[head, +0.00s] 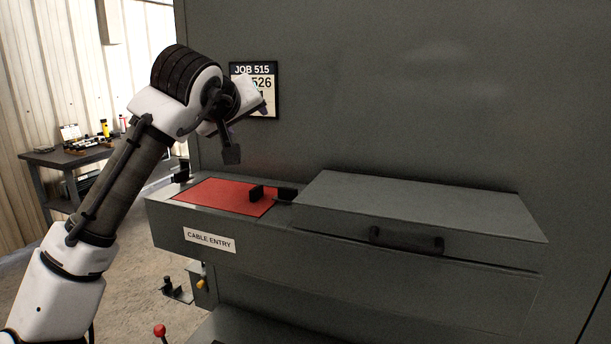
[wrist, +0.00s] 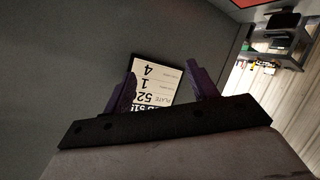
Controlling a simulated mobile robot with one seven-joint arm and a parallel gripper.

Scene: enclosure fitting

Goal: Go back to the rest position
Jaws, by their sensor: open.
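My gripper (wrist: 165,88) shows in the wrist view with its two purple fingers spread apart and nothing between them. In the head view my gripper (head: 246,112) is up in front of the dark grey wall, above the red panel (head: 215,196) and partly over the job sign (head: 268,92). It touches nothing that I can see. In the wrist view the sign (wrist: 156,82) appears turned over beyond the fingers.
A grey box with a closed lid (head: 420,210) and black handle (head: 405,241) stands right of the red panel. Black blocks (head: 272,193) sit at the panel's right edge. A "CABLE ENTRY" label (head: 209,240) is below. A workbench (head: 70,155) stands far left.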

